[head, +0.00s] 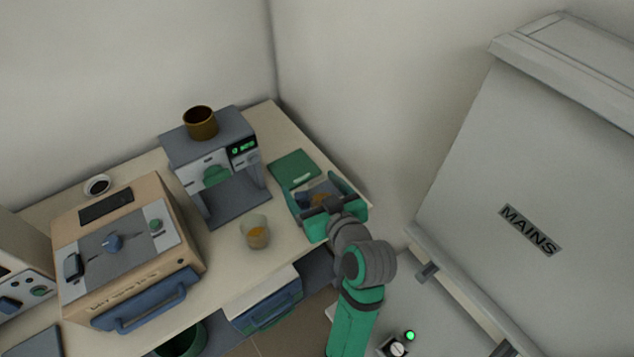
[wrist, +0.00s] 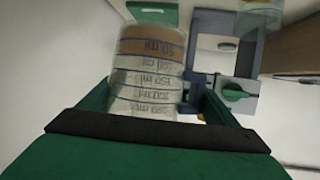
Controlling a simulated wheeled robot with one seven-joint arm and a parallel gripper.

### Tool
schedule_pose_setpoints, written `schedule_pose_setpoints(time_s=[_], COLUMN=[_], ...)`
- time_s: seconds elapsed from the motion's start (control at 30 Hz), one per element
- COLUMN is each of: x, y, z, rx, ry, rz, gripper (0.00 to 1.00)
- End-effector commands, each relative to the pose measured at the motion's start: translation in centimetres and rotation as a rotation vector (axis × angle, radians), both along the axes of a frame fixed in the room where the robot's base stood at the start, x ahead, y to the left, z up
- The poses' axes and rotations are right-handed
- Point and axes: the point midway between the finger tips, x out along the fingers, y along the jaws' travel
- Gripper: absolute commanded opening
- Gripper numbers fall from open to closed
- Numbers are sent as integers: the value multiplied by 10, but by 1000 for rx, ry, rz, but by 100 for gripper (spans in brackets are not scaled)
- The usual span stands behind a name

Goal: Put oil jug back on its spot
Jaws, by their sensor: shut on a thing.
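The oil jug (wrist: 150,78) is a clear container with ml marks and brown oil at the end far from my gripper. It stands between my green jaws (wrist: 155,105) in the wrist view, where its marks read upside down. In the head view my gripper (head: 322,208) is shut around it at the right end of the bench, and only a bit of orange oil (head: 319,198) shows between the jaws. A flat green pad (head: 293,168) lies just behind the gripper. Whether the jug touches the bench is hidden.
A clear beaker with orange contents (head: 256,233) stands left of my gripper. A grey machine (head: 232,195) with a brown cup (head: 200,122) on top stands behind it. A tan furnace (head: 130,255) is at left. A MAINS cabinet (head: 540,170) rises at right.

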Motion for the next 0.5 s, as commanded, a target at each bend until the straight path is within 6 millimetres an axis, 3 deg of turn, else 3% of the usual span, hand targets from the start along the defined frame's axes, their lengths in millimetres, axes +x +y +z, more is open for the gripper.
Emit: schedule_pose_setpoints(time_s=[0.3, 0.5], x=[68, 95], y=[2, 1], z=[-31, -65], rx=[0, 1], ry=[2, 4], rz=[3, 0], gripper=[40, 40])
